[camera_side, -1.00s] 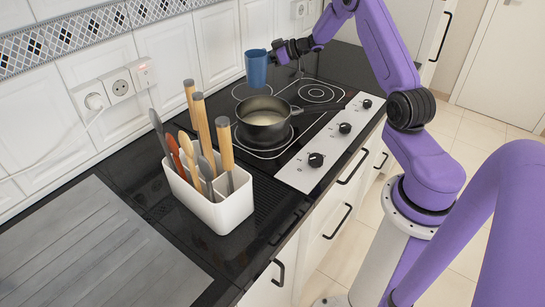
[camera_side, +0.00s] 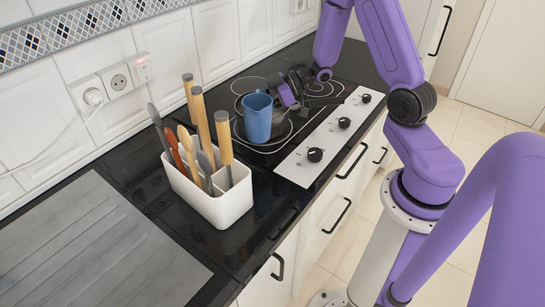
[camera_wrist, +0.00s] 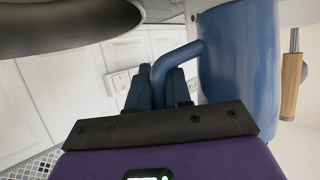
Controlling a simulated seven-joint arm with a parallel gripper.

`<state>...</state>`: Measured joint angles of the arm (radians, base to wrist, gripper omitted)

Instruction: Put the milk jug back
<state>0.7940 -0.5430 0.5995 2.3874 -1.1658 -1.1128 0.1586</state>
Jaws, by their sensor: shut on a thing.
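The milk jug is the blue jug (camera_side: 257,118), upright in the side view, between the utensil holder and the pan. It also fills the upper right of the wrist view (camera_wrist: 240,60). My gripper (camera_side: 284,93) is shut on the jug's handle (camera_wrist: 180,56) from the far right side. In the wrist view my gripper's fingers (camera_wrist: 162,80) are close together at the handle.
The dark pan (camera_wrist: 60,30) is close to the jug; its handle (camera_side: 325,102) points right. A white utensil holder (camera_side: 225,208) with several tall utensils stands left of the jug. Hob knobs (camera_side: 315,155) line the front edge. The grey drainboard (camera_side: 85,250) is bare.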

